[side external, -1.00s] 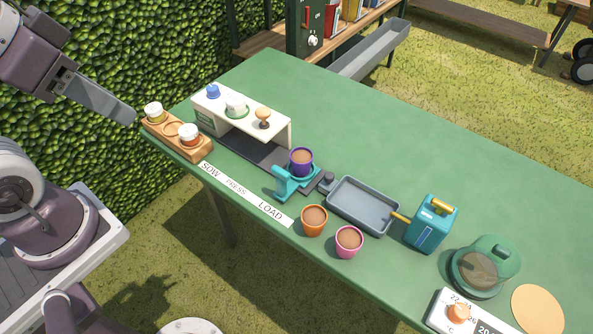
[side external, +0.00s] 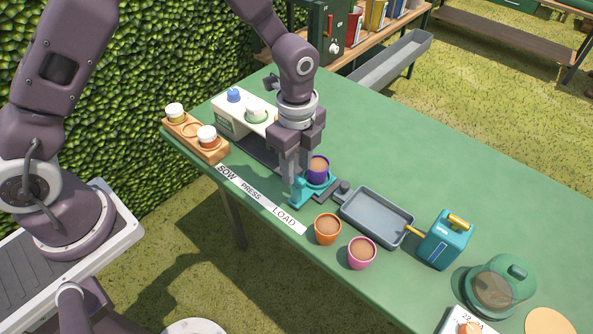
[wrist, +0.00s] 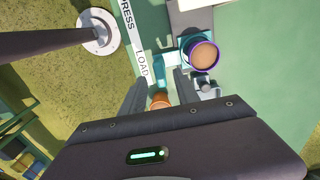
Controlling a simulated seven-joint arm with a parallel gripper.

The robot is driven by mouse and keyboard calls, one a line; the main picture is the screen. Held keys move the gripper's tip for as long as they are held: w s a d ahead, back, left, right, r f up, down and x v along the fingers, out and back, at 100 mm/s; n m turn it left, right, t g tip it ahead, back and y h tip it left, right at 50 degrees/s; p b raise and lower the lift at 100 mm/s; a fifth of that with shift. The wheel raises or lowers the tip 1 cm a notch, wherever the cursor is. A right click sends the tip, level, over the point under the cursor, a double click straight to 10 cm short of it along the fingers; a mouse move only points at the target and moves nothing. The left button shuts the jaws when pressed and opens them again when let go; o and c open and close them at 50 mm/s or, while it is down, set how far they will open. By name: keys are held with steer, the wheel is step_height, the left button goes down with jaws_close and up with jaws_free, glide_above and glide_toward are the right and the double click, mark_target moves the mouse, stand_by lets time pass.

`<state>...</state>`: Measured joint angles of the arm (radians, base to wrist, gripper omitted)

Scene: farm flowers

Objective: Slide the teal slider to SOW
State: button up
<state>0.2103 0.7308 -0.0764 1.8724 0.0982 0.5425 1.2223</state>
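The teal slider (side external: 301,190) stands at the LOAD end of the dark track, beside the LOAD word on the white label strip (side external: 256,199). It carries a purple pot (side external: 318,168) filled with brown soil. In the wrist view the slider (wrist: 170,60) is partly visible beside the purple pot (wrist: 202,55). My gripper (side external: 293,177) points down just beside the slider, on its SOW side in the side view. In the wrist view the fingers of my gripper (wrist: 160,88) are apart with nothing held between them. Whether a finger touches the slider is unclear.
The white station (side external: 228,121) with blue, white and hidden tops stands over the track's far end. A wooden rack (side external: 208,152) sits left of it. Orange (side external: 327,229) and pink (side external: 362,253) pots stand near the front edge. A grey tray (side external: 376,219) lies to the right.

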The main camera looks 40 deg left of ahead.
step_height(320, 180, down, 2)
steer(key=shift+f, duration=0.1)
jaws_close()
stand_by(1.5)
